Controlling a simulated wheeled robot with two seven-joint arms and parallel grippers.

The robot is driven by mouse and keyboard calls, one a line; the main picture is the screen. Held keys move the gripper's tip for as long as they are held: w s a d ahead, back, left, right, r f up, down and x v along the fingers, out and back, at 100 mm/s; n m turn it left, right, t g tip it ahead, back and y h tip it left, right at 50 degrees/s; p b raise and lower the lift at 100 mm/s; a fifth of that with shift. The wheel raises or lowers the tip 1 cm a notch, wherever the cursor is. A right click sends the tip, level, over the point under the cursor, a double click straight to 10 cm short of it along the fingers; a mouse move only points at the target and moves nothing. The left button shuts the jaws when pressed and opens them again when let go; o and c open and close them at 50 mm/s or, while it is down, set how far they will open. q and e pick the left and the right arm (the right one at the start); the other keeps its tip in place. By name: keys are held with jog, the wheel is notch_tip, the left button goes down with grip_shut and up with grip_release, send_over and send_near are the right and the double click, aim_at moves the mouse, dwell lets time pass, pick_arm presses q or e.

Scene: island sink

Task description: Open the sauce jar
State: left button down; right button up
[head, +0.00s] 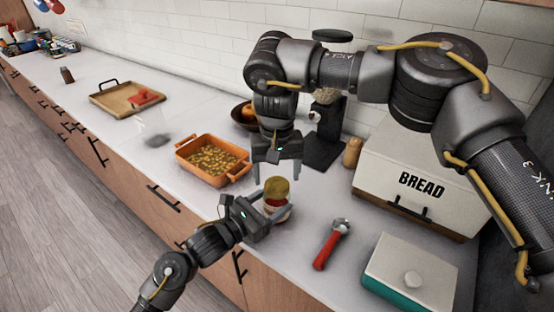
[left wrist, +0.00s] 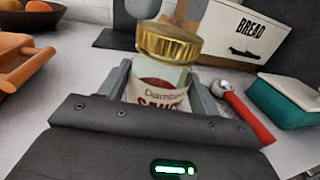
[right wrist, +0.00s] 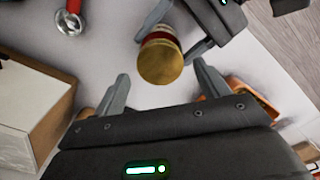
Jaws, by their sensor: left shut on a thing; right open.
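The sauce jar (head: 278,208) stands upright on the counter, with a gold lid (head: 277,187) on top. The jar's label (left wrist: 158,97) and lid (left wrist: 168,41) show large in the left wrist view. My left gripper (head: 276,206) is shut on the jar's body from the left front, below the lid. My right gripper (head: 276,178) points down above the jar with its fingers apart. In the right wrist view the lid (right wrist: 160,60) lies beyond and between the open fingers, touching neither as far as I can tell.
A red-handled tool (head: 328,248) lies right of the jar. A bread box (head: 400,170) and a teal container (head: 398,296) stand further right. Counter between jar and tool is clear.

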aim_at(277, 186)
pick_arm(q)
jog(key=shift+f, duration=0.1)
pick_arm(e)
jog(key=shift+f, duration=1.2)
